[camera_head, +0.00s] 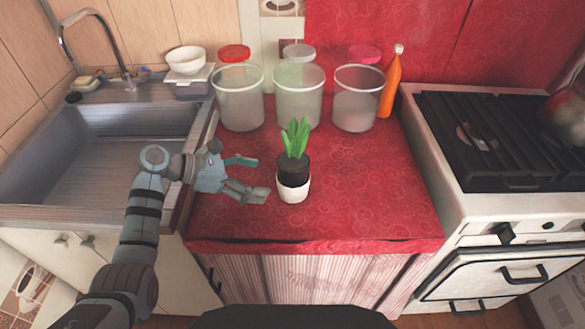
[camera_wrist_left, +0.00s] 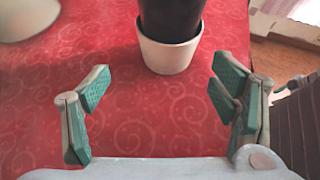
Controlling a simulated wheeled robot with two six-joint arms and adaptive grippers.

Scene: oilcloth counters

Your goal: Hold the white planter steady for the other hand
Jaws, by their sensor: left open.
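The white planter (camera_head: 293,190) stands upright on the red counter, with a dark pot and a green plant (camera_head: 295,140) in it. My left gripper (camera_head: 256,178) is open and empty, just left of the planter, with its fingers pointing toward it. In the left wrist view the white planter (camera_wrist_left: 168,55) is ahead of and between the spread fingers (camera_wrist_left: 160,88), apart from both. The plant's top is out of that view. My right gripper is not in view.
Three clear bins (camera_head: 298,98) stand along the back of the red counter (camera_head: 350,205), with an orange bottle (camera_head: 391,85) at their right. A sink (camera_head: 90,150) is at left and a stove (camera_head: 500,140) at right. The counter right of the planter is clear.

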